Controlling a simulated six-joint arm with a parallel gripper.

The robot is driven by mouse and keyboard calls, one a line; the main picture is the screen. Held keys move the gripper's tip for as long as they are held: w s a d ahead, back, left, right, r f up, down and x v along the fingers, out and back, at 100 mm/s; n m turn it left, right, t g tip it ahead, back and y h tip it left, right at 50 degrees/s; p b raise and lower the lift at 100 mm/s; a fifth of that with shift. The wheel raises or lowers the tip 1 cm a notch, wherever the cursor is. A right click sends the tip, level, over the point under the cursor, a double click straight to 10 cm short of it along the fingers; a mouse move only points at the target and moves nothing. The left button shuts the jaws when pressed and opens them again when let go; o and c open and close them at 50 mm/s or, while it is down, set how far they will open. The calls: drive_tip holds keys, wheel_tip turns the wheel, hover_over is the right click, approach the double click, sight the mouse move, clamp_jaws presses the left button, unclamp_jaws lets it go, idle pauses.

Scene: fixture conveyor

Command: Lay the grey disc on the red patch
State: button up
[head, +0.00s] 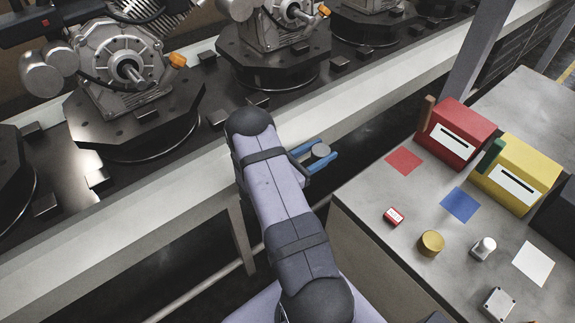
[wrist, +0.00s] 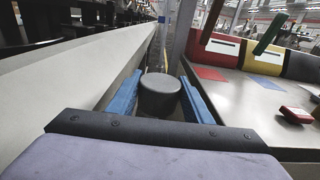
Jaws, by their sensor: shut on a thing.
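The grey disc (head: 320,150) is held between the blue fingers of my gripper (head: 316,156), in the gap between the conveyor and the worktable. In the wrist view the disc (wrist: 160,95) sits between the two blue fingers of my gripper (wrist: 162,100), a short round block with a flat top. The red patch (head: 404,161) lies flat on the worktable, left of the red box, and is bare. It also shows in the wrist view (wrist: 210,73), to the right of my gripper. My gripper is apart from the patch, off the table's left edge.
The worktable (head: 365,215) carries a red box (head: 455,138), a yellow box (head: 515,175), a blue patch (head: 461,205), a white patch (head: 534,263), a small red block (head: 394,216), a brass cylinder (head: 431,243) and a metal cylinder (head: 483,249). The conveyor (head: 150,225) with engines runs along the left.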

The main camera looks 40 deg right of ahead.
sight(404, 161)
drive_tip(key=s+d+r+m+g, duration=0.3)
drive_tip(key=s+d+g, duration=0.2)
drive_tip(key=d, duration=0.8)
drive_tip(key=s, duration=0.2)
drive_tip(key=shift+s+d+r+y, duration=0.15)
drive_tip(key=shift+s+y, duration=0.2)
drive_tip(key=shift+y, duration=0.05)
drive_tip(key=s+d+r+m+g, duration=0.1)
drive_tip(key=s+d, duration=0.2)
drive_tip(key=s+d+r+m+g+y, duration=0.1)
drive_tip(key=s+d, duration=0.1)
drive_tip(key=s, duration=0.1)
drive_tip(key=s+d+r+g, duration=0.1)
drive_tip(key=s+d, duration=0.2)
drive_tip(key=shift+d+r+m+p, duration=0.1)
drive_tip(key=shift+d+m+p, duration=0.2)
drive_tip(key=shift+d+m, duration=0.1)
drive_tip(key=shift+b, duration=0.3)
wheel_tip(404, 161, down, 7)
drive_tip(key=b, duration=0.6)
drive_tip(key=shift+r, duration=0.1)
drive_tip(key=shift+a+f+b, duration=0.1)
drive_tip(key=shift+f+b, duration=0.15)
drive_tip(key=shift+b, duration=0.05)
drive_tip(key=o, duration=1.3)
drive_tip(key=shift+o, duration=0.4)
drive_tip(key=shift+f, duration=0.1)
